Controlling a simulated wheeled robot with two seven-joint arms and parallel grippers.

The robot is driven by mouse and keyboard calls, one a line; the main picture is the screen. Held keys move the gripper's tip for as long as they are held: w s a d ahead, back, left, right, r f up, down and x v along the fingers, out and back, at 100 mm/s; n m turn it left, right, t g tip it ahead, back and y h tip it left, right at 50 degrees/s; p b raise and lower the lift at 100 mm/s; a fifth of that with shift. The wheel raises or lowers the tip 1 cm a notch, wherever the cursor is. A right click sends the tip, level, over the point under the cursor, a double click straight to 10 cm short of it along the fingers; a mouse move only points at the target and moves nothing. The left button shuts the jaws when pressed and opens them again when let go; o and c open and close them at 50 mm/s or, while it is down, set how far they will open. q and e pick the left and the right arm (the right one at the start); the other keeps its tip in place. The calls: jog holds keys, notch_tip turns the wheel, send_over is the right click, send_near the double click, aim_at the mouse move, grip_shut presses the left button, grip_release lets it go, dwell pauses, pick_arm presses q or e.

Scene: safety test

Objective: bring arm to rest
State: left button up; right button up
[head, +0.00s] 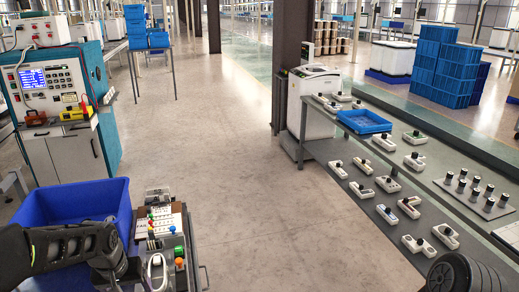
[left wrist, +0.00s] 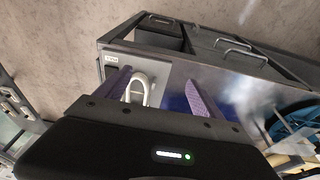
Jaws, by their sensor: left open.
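My left arm (head: 70,245) reaches in from the left in the head view, over the near edge of the blue bin, towards the small workbench. In the left wrist view my left gripper (left wrist: 160,88) is open, with two purple finger pads apart and nothing held between them. A white loop-shaped item (left wrist: 139,88) shows behind the fingers, close to the left one; I cannot tell whether they touch. A white loop also shows on the bench in the head view (head: 157,272). Only a dark ribbed part of my right arm (head: 460,274) shows at bottom right; its gripper is out of view.
A blue bin (head: 68,199) stands beside the bench with coloured knobs (head: 179,252). A control cabinet (head: 58,95) stands at left. A long grey table (head: 345,205) at right holds several small devices and a blue tray (head: 363,121). The floor between is clear.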

pick_arm(q)
jog(key=w+d+f+m+t+h, duration=0.1)
jog(key=d+f+m+t+h, duration=0.15)
jog(key=d+f, duration=1.15)
jog(key=s+d+f+g, duration=0.1)
jog(key=s+d+f, duration=0.3)
jog(key=s, duration=0.3)
jog(key=s+d+f+g+h, duration=0.1)
jog(key=s+d+f+g, duration=0.1)
jog(key=s+d+f, duration=0.2)
jog(key=s+d+f+g+h, duration=0.1)
jog(key=s+d+f, duration=0.3)
jog(key=s+d, duration=0.3)
jog(key=s, duration=0.3)
jog(key=shift+s+n, duration=0.15)
jog(key=shift+n, duration=0.2)
pick_arm(e)
jog(key=shift+w+f, duration=0.1)
jog(key=shift+w, duration=0.2)
